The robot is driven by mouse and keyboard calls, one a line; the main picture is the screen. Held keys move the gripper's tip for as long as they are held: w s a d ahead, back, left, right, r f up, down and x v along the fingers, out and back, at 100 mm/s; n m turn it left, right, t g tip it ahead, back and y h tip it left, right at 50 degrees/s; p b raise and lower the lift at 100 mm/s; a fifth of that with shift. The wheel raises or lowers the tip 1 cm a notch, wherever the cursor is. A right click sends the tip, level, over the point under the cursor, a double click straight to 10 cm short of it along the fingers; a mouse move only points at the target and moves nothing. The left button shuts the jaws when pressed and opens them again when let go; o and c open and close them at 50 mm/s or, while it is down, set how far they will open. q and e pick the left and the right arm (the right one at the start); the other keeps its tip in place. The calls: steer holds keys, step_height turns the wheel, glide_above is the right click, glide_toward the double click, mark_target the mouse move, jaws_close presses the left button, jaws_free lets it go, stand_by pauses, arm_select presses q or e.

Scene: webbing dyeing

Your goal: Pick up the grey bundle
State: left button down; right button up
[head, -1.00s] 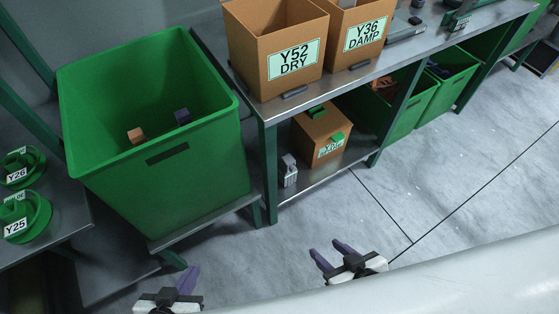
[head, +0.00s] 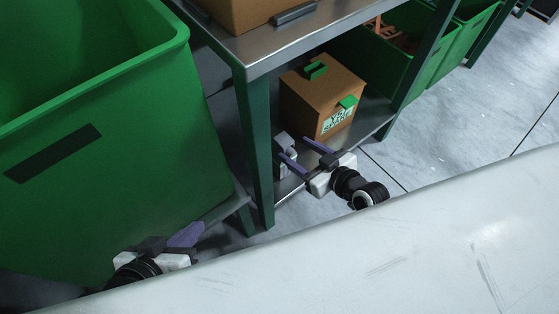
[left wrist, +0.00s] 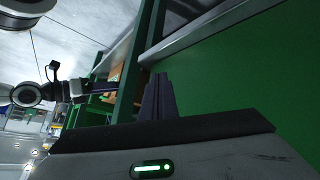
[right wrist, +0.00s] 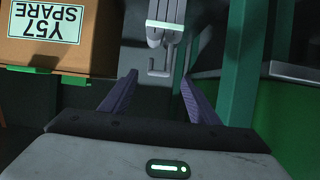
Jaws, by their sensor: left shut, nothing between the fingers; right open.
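The light grey bundle (head: 283,141) stands on the lower shelf between the table's front leg and the brown box; fingers partly cover it in the head view. In the right wrist view the bundle (right wrist: 166,14) shows several parallel strands, with a thin grey hook-like shape below them. My right gripper (head: 292,149) is open in front of it, and its fingers (right wrist: 158,78) point towards it with nothing between them. I cannot tell whether they touch it. My left gripper (head: 200,229) is shut and empty by the big green bin; its fingers also show in the left wrist view (left wrist: 160,82).
The box labelled Y57 SPARE (head: 320,95) stands on the lower shelf next to the bundle. The green table leg (head: 254,150) is close to my right gripper. The big green bin (head: 130,190) fills the left. Open floor (head: 440,130) lies to the right.

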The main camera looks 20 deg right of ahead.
mark_target(290, 145)
steer(key=x, duration=0.1)
steer(key=b+x, duration=0.1)
steer(key=x, duration=0.1)
steer(key=b+x, duration=0.1)
steer(key=x, duration=0.1)
steer(key=shift+d+f, duration=0.1)
steer(key=shift+d, duration=0.2)
steer(key=b+x, duration=0.3)
steer(key=x, duration=0.2)
steer(key=shift+w+a+f, duration=0.1)
steer(key=shift+w+a, duration=0.25)
steer(key=shift+w, duration=0.15)
arm_select(q)
steer(key=d+r+t+h, duration=0.1)
steer(key=r, duration=0.1)
steer(key=w+d+r+h, duration=0.1)
steer(key=d, duration=0.1)
steer(key=shift+r+t, duration=0.4)
arm_select(e)
steer(key=shift+c, duration=0.3)
jaws_close()
